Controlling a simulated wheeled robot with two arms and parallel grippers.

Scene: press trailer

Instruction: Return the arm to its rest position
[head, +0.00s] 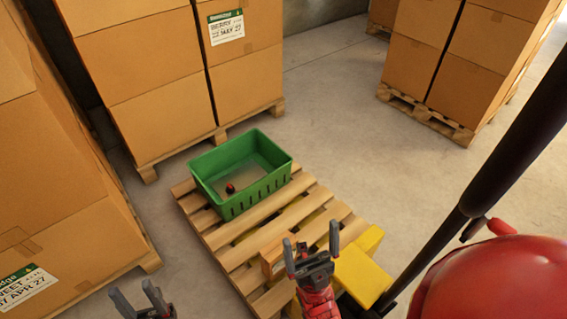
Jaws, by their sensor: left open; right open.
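My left gripper (138,301) is at the bottom left of the head view, its two dark fingers apart and empty. It is over the floor, left of the wooden pallet. My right gripper (312,246) is at the lower middle, its fingers spread and empty. In the picture it overlaps the near part of the pallet and a small wooden block or box (273,262). Much of both arms is outside the view.
A green crate (238,207) with a small dark red object (230,188) inside stands on the pallet (222,238). Yellow parts (362,276) are at the pallet's near end. Stacked cartons (145,75) stand behind, at left and at right (440,60). Concrete floor (335,130) between is clear.

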